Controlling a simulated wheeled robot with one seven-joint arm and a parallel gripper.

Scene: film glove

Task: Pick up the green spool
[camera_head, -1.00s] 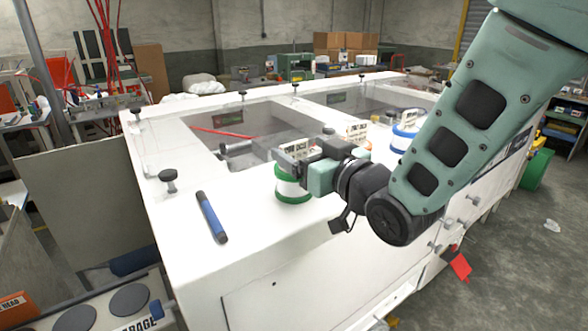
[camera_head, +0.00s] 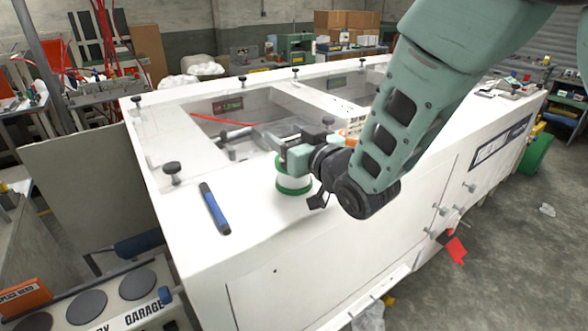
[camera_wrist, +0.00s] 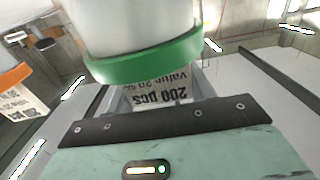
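The green spool (camera_head: 293,187) is white with a green rim and stands near the front edge of the white box top. My gripper (camera_head: 288,158) is at its upper part and covers much of it in the head view. In the wrist view the spool (camera_wrist: 142,64) is large and close, its green rim just beyond the gripper body. A label reading "200 pcs" shows upside down beneath the rim. The gripper's fingers are not clearly visible, so whether they are open or closed on the spool cannot be told.
A blue marker-like stick (camera_head: 214,208) lies left of the spool. A black knob (camera_head: 172,170) stands behind it. An orange-rimmed spool (camera_wrist: 14,76) shows at left in the wrist view. Open wells lie behind the spool. The top's front left is clear.

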